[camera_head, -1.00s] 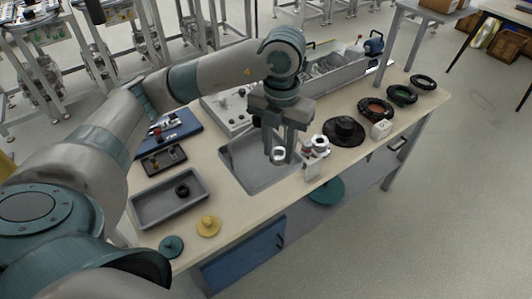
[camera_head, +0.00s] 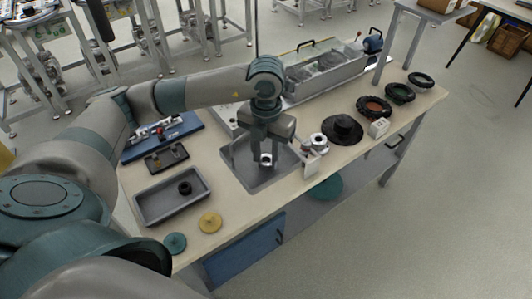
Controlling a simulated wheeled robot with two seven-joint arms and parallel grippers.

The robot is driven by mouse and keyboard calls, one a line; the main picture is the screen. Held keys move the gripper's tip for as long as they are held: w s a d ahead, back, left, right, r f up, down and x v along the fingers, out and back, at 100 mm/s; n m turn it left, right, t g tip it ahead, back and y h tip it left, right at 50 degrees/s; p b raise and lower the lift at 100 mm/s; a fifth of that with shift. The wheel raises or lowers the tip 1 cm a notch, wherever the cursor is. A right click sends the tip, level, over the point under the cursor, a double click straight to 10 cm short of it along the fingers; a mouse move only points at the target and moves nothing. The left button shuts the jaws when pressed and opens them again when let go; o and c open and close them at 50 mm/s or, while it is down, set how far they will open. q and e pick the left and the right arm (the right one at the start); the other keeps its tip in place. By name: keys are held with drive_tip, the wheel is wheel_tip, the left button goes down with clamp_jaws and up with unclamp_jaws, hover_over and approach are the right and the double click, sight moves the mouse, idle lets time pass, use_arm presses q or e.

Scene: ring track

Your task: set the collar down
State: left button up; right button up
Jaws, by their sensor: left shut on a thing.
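The collar (camera_head: 266,159) is a small pale ring. My left gripper (camera_head: 264,163), pointing down, is shut on it. Gripper and collar are over the grey shallow tray (camera_head: 262,185) set in the middle of the workbench. I cannot tell whether the collar touches the tray floor. The fingers hide part of the collar. My right gripper is not in view.
A small stand with a white ring (camera_head: 318,140) is just right of the tray. A black disc (camera_head: 342,129) and several dark rings lie further right. A grey bin (camera_head: 147,208) with a black ring (camera_head: 185,188) is at left. The tray's front part is clear.

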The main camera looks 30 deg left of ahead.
use_arm(q)
drive_tip(key=shift+f, duration=0.35)
drive_tip(key=shift+f, duration=0.2)
drive_tip(key=o, duration=1.2)
drive_tip(key=shift+c, duration=0.2)
drive_tip(key=shift+r, duration=0.15)
